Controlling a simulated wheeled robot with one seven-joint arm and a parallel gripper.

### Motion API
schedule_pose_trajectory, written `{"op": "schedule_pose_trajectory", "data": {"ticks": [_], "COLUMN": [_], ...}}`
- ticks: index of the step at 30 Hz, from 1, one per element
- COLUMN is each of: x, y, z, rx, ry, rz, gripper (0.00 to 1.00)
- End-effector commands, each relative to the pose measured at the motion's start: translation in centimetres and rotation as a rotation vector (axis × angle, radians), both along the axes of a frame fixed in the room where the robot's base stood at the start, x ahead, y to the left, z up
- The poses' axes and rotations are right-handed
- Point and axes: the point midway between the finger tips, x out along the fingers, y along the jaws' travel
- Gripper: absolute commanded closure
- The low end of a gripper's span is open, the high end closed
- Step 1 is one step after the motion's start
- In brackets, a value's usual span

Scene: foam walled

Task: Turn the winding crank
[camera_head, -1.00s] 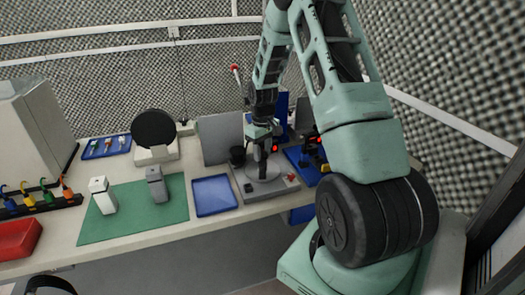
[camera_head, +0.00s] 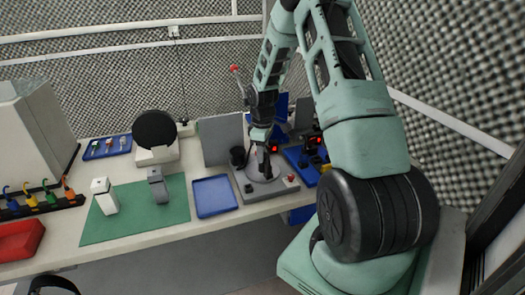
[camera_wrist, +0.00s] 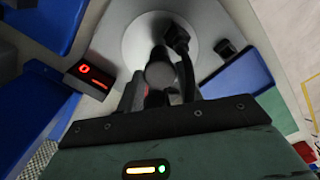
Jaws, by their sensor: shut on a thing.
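The winding crank is on a grey station (camera_head: 262,193) on the bench, with a round pale disc (camera_wrist: 130,42) at its middle. My gripper (camera_head: 264,168) points down over this disc. In the wrist view, my gripper's dark fingers (camera_wrist: 162,80) are closed around a dark, round-topped knob (camera_wrist: 160,70), which seems to be the crank's handle. The fingers hide the knob's lower part and the crank arm. A small box with a red lit digit (camera_wrist: 88,74) stands beside the disc.
A blue tray (camera_head: 214,196) lies just left of the station. Further left is a green mat (camera_head: 130,222) with two small upright devices. A grey panel (camera_head: 218,140) stands behind, and a blue fixture (camera_head: 299,165) is close on the right.

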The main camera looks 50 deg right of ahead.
Motion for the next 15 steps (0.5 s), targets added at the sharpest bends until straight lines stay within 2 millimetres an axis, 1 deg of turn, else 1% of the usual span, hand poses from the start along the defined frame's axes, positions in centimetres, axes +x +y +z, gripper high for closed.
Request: {"op": "schedule_pose_trajectory", "data": {"ticks": [1,15], "x": [0.15,0.17], "y": [-0.11,-0.1], "z": [0.27,0.28], "rx": [-0.002,-0.003], "ry": [-0.005,-0.005], "rz": [0.022,0.258], "gripper": [0.87,0.87]}}
